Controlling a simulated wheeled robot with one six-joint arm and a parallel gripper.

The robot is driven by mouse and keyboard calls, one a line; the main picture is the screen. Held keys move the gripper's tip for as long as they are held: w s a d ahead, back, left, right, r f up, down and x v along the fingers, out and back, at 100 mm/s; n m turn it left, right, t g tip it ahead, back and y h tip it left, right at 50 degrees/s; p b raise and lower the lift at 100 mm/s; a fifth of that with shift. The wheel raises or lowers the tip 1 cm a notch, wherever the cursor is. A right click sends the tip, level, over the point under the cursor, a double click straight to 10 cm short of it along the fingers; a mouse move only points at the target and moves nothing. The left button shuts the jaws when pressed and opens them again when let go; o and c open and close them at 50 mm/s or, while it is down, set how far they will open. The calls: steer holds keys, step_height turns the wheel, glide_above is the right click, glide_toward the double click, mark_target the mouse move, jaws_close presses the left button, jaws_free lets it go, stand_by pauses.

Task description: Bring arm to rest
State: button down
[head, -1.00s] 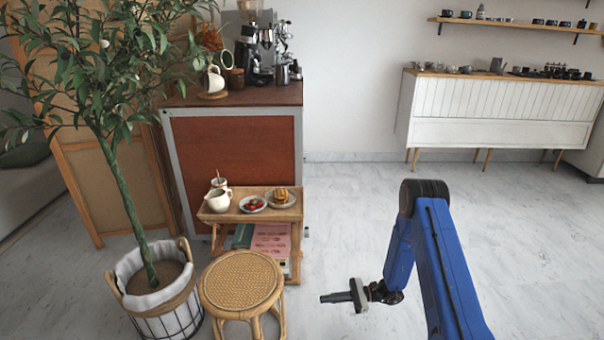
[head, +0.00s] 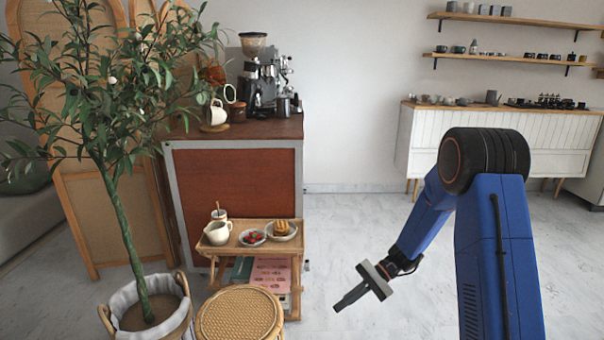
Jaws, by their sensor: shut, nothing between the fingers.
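My gripper (head: 343,303) is at the end of my blue arm in the lower right of the head view. Its fingers are together and hold nothing. It points down and to the left over the bare floor, to the right of the small wooden side table (head: 212,256). It touches nothing that I can see. The arm is bent at a large black joint, with the forearm sloping down to the left.
A rattan stool (head: 240,314) and a potted tree (head: 143,290) stand at the lower left. The coffee cart (head: 235,180) carries an espresso machine (head: 262,85). A white sideboard (head: 490,142) stands at the back right. The marble floor (head: 345,235) between them is clear.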

steer(key=s+d+r+n+t+h, duration=0.1)
steer(key=s+d+r+n+h, duration=0.15)
steer(key=s+r, duration=0.5)
steer(key=s+d+r+n+t+h, duration=0.1)
steer(key=s+d+r+n+h, duration=0.15)
steer(key=s+r, duration=0.45)
steer(key=s+d+r+n+t+h, duration=0.1)
steer(key=s+d+r+t+h, duration=0.2)
steer(key=s, duration=0.4)
steer(key=s+d+r+n+t+h, duration=0.1)
steer(key=s+d+r+t+h, duration=0.2)
steer(key=s+d, duration=0.5)
steer(key=shift+s+r+n+t, duration=0.35)
steer(key=shift+r+t, duration=0.45)
steer(key=shift+r, duration=0.55)
